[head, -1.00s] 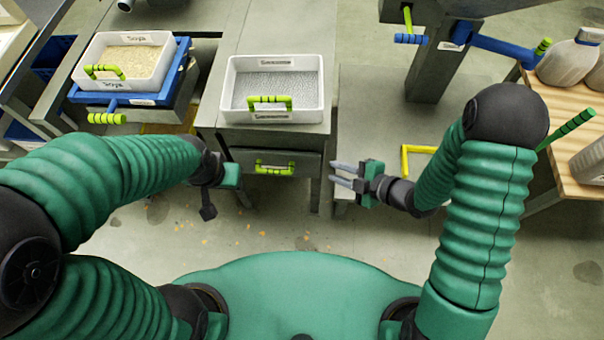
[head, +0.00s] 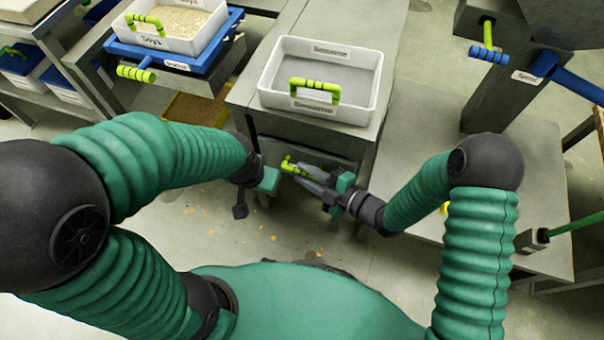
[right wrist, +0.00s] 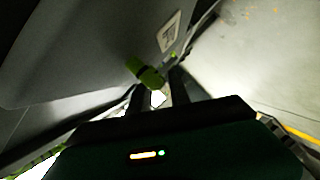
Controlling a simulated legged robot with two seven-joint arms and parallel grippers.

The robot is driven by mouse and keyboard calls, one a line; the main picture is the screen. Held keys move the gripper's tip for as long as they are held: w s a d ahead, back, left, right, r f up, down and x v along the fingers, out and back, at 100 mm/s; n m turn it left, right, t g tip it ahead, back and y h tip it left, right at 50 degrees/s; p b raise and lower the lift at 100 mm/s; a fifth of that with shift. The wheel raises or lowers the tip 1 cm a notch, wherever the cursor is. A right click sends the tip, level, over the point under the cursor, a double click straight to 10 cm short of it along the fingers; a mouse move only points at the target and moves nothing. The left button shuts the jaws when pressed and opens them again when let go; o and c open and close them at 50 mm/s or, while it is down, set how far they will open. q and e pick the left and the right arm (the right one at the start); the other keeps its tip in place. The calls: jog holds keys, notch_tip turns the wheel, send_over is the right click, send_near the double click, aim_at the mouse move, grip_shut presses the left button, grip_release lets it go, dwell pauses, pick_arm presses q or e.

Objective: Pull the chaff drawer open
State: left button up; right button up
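The drawer (head: 320,154) is a dark grey front low in the grey cabinet under the white tray. Its light green handle (head: 289,164) is partly covered by my right gripper. My right gripper (head: 302,174) has its two fingers apart, with the tips at the handle. In the right wrist view the green handle (right wrist: 146,76) shows just beyond the fingers, against the grey drawer front. I cannot tell whether the fingers touch it. A label on the front is too small to read. My left gripper (head: 267,180) hangs left of the drawer, and its finger opening is unclear.
A white tray (head: 283,104) with a green handle stands on the cabinet top above the drawer. Another white tray (head: 207,40) sits on a blue frame at upper left. A grey table (head: 530,135) stands to the right. Open floor lies in front of the cabinet.

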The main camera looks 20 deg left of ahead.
jog(key=shift+x, duration=0.8)
jog(key=shift+d, duration=0.1)
jog(key=shift+c, duration=0.2)
grip_shut()
jog(key=shift+s, duration=0.1)
dwell(0.4)
